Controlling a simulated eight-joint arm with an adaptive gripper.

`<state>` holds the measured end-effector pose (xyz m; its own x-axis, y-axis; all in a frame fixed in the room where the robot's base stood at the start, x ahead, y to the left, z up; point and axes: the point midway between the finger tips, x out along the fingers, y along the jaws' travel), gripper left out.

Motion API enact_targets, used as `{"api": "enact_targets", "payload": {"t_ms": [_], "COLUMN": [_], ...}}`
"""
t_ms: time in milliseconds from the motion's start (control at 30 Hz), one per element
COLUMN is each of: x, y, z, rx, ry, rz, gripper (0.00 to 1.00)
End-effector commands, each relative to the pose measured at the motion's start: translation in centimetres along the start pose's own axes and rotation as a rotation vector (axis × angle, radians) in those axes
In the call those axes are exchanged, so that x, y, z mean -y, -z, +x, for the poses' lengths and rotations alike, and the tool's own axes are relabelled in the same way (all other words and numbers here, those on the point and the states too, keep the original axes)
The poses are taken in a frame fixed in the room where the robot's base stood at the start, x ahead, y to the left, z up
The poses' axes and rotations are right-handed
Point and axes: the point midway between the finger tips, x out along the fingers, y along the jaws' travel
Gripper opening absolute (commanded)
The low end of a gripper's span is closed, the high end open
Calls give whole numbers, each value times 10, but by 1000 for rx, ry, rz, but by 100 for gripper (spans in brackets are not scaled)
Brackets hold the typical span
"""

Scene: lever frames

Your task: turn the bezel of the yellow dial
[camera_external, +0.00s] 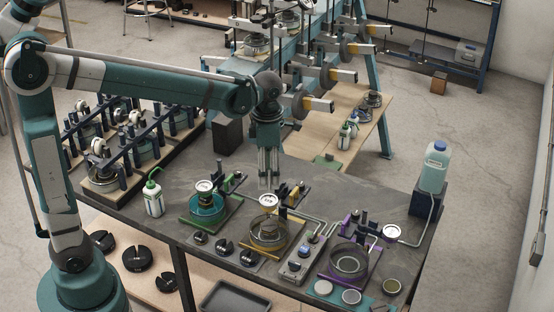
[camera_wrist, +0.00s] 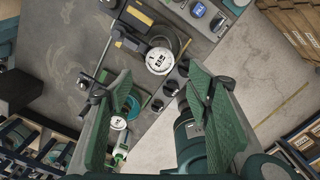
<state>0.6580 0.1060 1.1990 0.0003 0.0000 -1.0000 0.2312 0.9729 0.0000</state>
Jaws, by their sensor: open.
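The yellow dial (camera_external: 269,201) is a round white-faced gauge on a yellow-based stand (camera_external: 266,240), the middle of three similar stations on the dark bench. In the wrist view the dial (camera_wrist: 160,60) faces the camera, ahead of my fingers, with a yellow-marked fixture beside it. Its bezel shows as a thin rim around the white face. My gripper (camera_external: 268,178) points down above the bench, just behind the dial in the outside view. In the wrist view my gripper (camera_wrist: 148,88) has its two green fingers wide apart, with nothing between them. They appear clear of the dial.
The green station's dial (camera_external: 204,186) stands to the left and the purple station's dial (camera_external: 391,232) to the right. A small control box (camera_external: 300,262) sits between yellow and purple. A white bottle (camera_external: 153,198) and dark knobs (camera_external: 224,246) stand nearby. Bare bench (camera_external: 330,181) lies behind.

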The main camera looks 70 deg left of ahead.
Motion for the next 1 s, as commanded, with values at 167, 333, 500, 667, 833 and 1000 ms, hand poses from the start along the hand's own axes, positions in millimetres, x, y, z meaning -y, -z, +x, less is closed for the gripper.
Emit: {"api": "enact_targets", "payload": {"t_ms": [167, 333, 500, 667, 833, 1000], "x": [0, 0, 0, 0, 1, 7], "y": [0, 0, 0, 0, 1, 7], "z": [-19, -27, -29, -29, -29, -30], "rx": [0, 0, 0, 0, 3, 17], "ry": [0, 0, 0, 0, -1, -8], "rz": [0, 0, 0, 0, 12, 91], "gripper": [50, 50, 50, 50, 50, 50]}}
